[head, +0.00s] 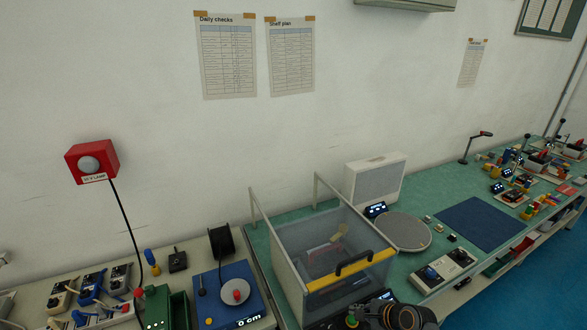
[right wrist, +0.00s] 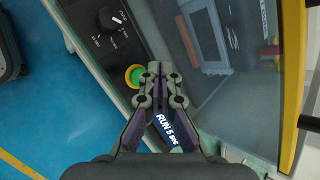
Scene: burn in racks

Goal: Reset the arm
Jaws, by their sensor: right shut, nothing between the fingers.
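My right gripper (right wrist: 160,78) is shut and empty in the right wrist view. A lit display reading "RUN 5 sec" (right wrist: 168,128) shows between the fingers. In the head view, part of my right arm shows at the bottom edge, in front of a clear-walled box with a yellow front bar (head: 350,270) and black handle. My left gripper is not in view.
The box stands on a green bench (head: 435,248). A round grey plate (head: 403,232), a white unit (head: 375,178) and a blue mat (head: 478,223) are to its right. A blue board (head: 232,285) and small devices lie to its left. A red box (head: 92,162) hangs on the wall.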

